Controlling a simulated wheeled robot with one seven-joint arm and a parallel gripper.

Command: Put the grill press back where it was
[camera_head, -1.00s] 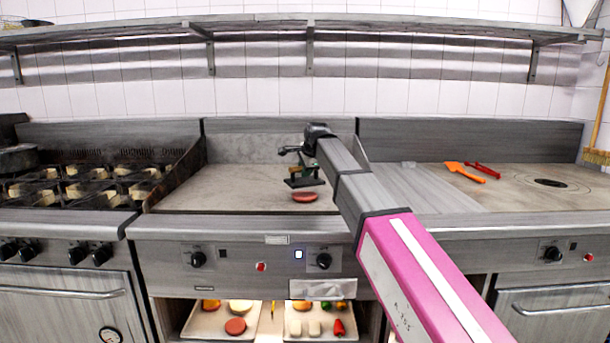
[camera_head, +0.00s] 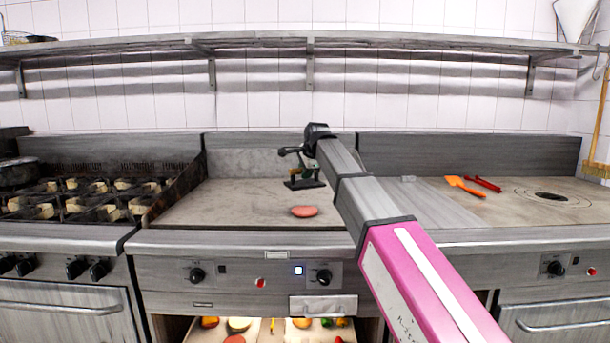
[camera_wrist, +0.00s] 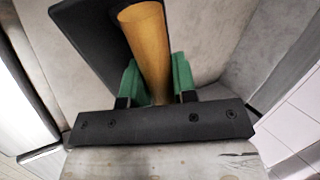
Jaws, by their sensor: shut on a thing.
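The grill press (camera_head: 304,184) shows in the head view as a dark plate behind the patty on the griddle. In the wrist view its black plate (camera_wrist: 88,35) and thick wooden handle (camera_wrist: 150,45) show. My gripper (camera_head: 304,171) is over the plate, and its green fingers (camera_wrist: 157,82) are shut on the handle from both sides. I cannot tell for certain whether the plate hangs clear of the griddle or touches it. A reddish patty (camera_head: 304,211) lies on the griddle (camera_head: 210,205), in front of the press and apart from it in the picture.
The griddle is bare left of the patty. A burner range (camera_head: 90,195) stands at the left. An orange spatula (camera_head: 462,186) and red tongs (camera_head: 484,184) lie on the right counter. A wall shelf (camera_head: 260,40) runs above. Food trays sit below the griddle.

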